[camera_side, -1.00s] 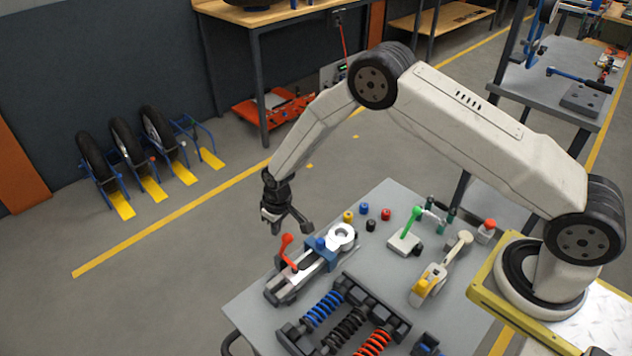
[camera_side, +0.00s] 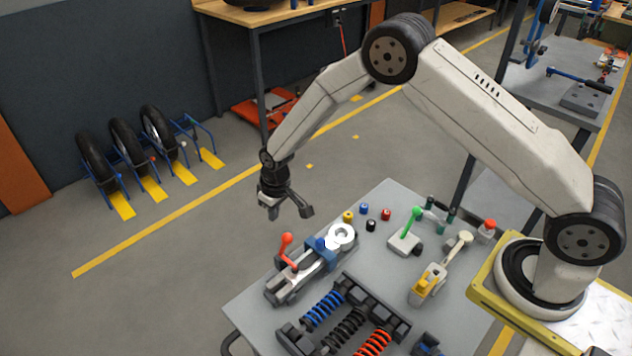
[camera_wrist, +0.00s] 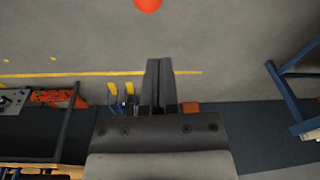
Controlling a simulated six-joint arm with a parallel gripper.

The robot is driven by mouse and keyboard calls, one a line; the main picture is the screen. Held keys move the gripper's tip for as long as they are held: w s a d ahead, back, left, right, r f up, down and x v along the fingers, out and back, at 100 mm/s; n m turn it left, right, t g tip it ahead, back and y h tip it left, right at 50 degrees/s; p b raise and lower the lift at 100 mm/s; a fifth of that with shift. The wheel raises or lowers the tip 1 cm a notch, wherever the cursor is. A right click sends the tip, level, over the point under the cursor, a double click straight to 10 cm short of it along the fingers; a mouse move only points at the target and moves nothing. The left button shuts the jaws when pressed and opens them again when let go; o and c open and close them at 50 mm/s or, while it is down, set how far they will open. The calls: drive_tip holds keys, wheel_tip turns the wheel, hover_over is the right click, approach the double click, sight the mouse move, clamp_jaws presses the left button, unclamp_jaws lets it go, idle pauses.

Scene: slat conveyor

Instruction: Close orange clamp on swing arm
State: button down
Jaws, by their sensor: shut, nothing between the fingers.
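The orange clamp handle (camera_side: 286,245) stands steeply up from the long dark and silver swing-arm fixture (camera_side: 283,290) at the left of the bench. A blue block (camera_side: 318,244) and a white ring (camera_side: 342,233) are at the fixture's far end. My gripper (camera_side: 285,203) hangs in the air above the handle, apart from it. In the wrist view my fingers (camera_wrist: 160,66) lie together with nothing between them. A round orange knob (camera_wrist: 148,4), apparently the handle's tip, shows at the top edge. Whether the clamp's pad touches the arm is too small to tell.
Beside the fixture are a rack of coil springs (camera_side: 345,325), a green-handled clamp (camera_side: 405,243) and a yellow and cream clamp (camera_side: 428,285). Several small colored pieces (camera_side: 370,225) lie behind. The air left of the bench (camera_side: 250,310) is free.

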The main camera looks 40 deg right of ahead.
drive_tip(key=shift+s+d+r, duration=0.1)
drive_tip(key=shift+s+r, duration=0.3)
drive_tip(key=shift+r, duration=0.25)
drive_tip(key=shift+s+r, duration=0.35)
drive_tip(key=shift+r, duration=0.35)
drive_tip(key=shift+s+d+r, duration=0.1)
drive_tip(key=shift+s+r, duration=0.3)
drive_tip(key=shift+r, duration=0.25)
drive_tip(key=shift+r, duration=0.1)
drive_tip(key=s+d+r, duration=0.3)
drive_tip(key=s+r, duration=0.1)
drive_tip(key=s, duration=0.3)
drive_tip(key=s+d+r+m+t, duration=0.1)
drive_tip(key=s+d+r, duration=0.2)
drive_tip(key=s, duration=0.4)
drive_tip(key=s+d+r+m, duration=0.1)
drive_tip(key=s+d+r, duration=0.3)
drive_tip(key=s, duration=0.3)
drive_tip(key=shift+r+h, duration=0.4)
drive_tip(key=shift+r, duration=0.3)
